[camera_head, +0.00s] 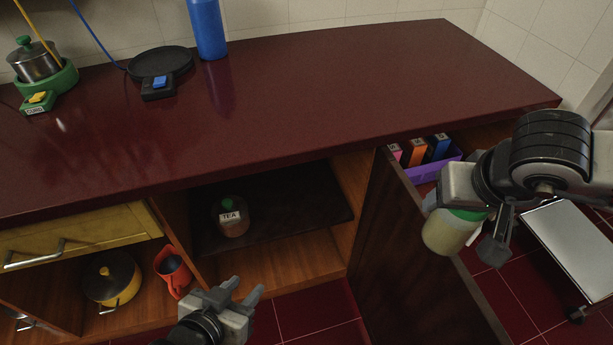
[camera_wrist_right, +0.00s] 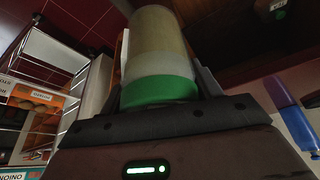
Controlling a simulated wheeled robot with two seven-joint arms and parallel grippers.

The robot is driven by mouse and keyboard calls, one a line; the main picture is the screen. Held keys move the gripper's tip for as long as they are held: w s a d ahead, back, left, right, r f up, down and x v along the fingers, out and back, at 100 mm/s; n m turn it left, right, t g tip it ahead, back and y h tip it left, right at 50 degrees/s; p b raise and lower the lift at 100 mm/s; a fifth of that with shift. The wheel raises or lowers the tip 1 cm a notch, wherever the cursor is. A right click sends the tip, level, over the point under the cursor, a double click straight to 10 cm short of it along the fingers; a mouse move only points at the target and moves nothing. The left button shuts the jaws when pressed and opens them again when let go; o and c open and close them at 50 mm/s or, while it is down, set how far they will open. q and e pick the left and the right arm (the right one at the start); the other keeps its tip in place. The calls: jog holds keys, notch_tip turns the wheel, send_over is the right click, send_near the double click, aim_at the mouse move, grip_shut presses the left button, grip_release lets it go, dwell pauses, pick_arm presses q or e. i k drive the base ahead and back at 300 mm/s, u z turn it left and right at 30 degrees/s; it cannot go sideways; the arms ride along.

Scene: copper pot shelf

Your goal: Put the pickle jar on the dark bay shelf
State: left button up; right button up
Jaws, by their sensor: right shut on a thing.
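The pickle jar (camera_head: 446,234) has a green lid and pale yellow-green contents. My right gripper (camera_head: 468,222) is shut on it near the lid, at the right, in front of the open cabinet door. In the right wrist view the jar (camera_wrist_right: 158,45) sits between the fingers, its green lid nearest the palm. The dark bay shelf (camera_head: 290,205) is a dark board inside the open bay under the counter, left of the jar. My left gripper (camera_head: 246,288) is open and empty, low in front of the bay.
A tea jar (camera_head: 232,222) stands on the left part of the dark shelf; its right part is clear. The open door (camera_head: 400,250) stands between bay and pickle jar. A purple bin (camera_head: 432,166) is behind the door.

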aim_at(291, 217)
jog(key=z, duration=1.25)
jog(key=k, duration=1)
jog(key=u, duration=1.85)
jog(key=i, duration=0.95)
